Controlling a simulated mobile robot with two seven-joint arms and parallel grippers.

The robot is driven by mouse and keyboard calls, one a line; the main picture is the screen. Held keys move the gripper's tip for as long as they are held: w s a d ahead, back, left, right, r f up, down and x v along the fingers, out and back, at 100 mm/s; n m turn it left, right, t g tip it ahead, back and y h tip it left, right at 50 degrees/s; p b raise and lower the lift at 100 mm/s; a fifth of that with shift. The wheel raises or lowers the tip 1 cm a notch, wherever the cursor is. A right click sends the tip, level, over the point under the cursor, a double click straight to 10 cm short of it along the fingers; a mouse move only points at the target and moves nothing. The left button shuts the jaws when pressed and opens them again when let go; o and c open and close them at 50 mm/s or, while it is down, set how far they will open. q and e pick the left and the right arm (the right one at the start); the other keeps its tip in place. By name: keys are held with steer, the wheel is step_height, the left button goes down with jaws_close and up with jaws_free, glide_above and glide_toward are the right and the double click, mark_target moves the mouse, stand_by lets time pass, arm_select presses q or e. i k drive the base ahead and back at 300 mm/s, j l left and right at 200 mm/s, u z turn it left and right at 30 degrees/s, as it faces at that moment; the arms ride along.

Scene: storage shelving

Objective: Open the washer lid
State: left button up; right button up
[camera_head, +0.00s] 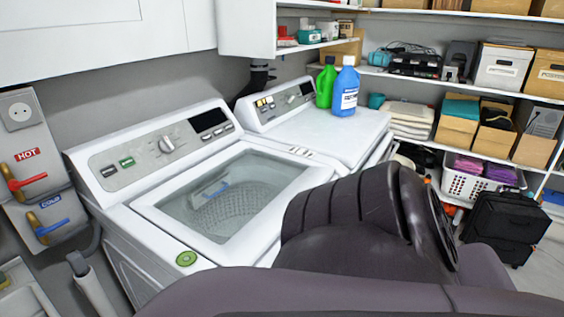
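The white washer (190,257) stands at the left centre, with a control panel with a knob along its back. Its lid (300,179) is down over the top opening; it has a white frame and a clear glass panel, and the perforated drum (232,212) shows through it. My dark arm covers the lower right of the picture and hides the washer's front right corner and part of the lid's near right side. Neither gripper's fingers can be made out.
A white dryer (325,132) stands right of the washer, with a green bottle (326,84) and a blue bottle (345,90) on top. Hot and cold taps (28,180) are on the left wall. Shelves with boxes, a white basket (470,186) and a black case (505,222) are at the right.

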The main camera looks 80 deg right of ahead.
mark_target(249, 244)
steer(key=j+z, duration=0.2)
steer(key=z, duration=1)
steer(key=l+z, duration=0.1)
steer(key=z, duration=0.75)
steer(key=i+l+z, duration=0.1)
steer(key=z, duration=0.35)
